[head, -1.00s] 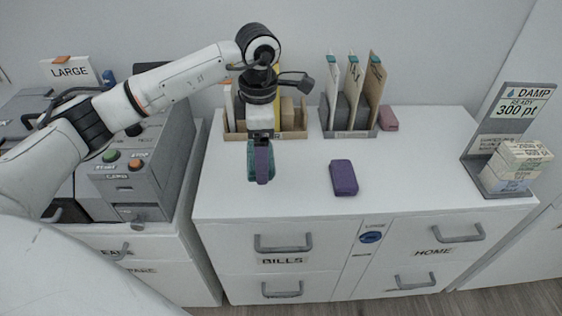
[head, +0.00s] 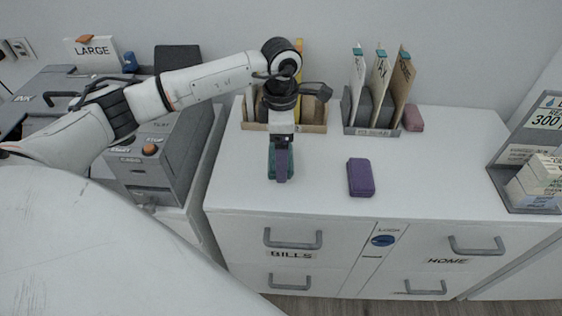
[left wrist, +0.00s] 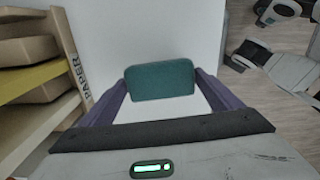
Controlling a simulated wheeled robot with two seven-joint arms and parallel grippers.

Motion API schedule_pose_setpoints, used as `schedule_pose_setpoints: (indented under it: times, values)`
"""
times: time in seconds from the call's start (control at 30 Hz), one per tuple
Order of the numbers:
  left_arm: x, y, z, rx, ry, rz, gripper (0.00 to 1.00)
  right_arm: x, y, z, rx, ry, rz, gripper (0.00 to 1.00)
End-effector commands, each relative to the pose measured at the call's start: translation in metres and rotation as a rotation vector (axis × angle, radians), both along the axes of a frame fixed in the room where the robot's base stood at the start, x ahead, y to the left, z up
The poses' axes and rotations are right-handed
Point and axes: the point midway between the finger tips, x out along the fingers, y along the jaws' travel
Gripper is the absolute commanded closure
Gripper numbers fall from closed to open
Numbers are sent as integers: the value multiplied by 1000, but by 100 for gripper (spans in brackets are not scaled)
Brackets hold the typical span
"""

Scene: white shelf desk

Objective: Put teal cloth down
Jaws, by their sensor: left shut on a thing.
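The teal cloth (left wrist: 160,80) is a small rounded block-like pad held between the purple fingers of my left gripper (left wrist: 162,92) in the left wrist view. In the head view my left gripper (head: 281,168) points down over the left part of the white desk top (head: 318,190), shut on the teal cloth (head: 271,160), which is partly hidden by a finger. I cannot tell whether the cloth touches the desk. My right gripper is not in view.
A purple block (head: 361,178) lies to the right of my left gripper. Behind stand a wooden organizer (head: 314,126), a grey file holder (head: 370,132) and a pink block (head: 412,118). A sign stand with boxes (head: 515,190) is at right. The desk's front middle is clear.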

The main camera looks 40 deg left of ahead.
Motion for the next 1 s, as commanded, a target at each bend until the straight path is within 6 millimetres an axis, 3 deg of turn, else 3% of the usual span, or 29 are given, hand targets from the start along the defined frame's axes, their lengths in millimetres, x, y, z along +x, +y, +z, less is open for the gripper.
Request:
schedule_pose_setpoints:
  times: [0.2, 0.47, 0.5, 0.57, 0.87, 1.0]
  values:
    - [-1, 0, -32, 0, 3, 0, 39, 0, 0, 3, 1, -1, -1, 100]
    - [0, 0, -36, 1, 1, -1, 39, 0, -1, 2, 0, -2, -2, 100]
    - [0, 0, -36, 1, 1, -1, 8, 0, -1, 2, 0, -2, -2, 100]
    - [0, 0, -36, 1, 1, -1, 0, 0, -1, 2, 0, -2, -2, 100]
    - [-1, 0, -42, 0, 3, -1, 0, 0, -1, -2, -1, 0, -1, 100]
    - [1, 0, -17, 0, -4, -2, 0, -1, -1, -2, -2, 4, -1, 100]
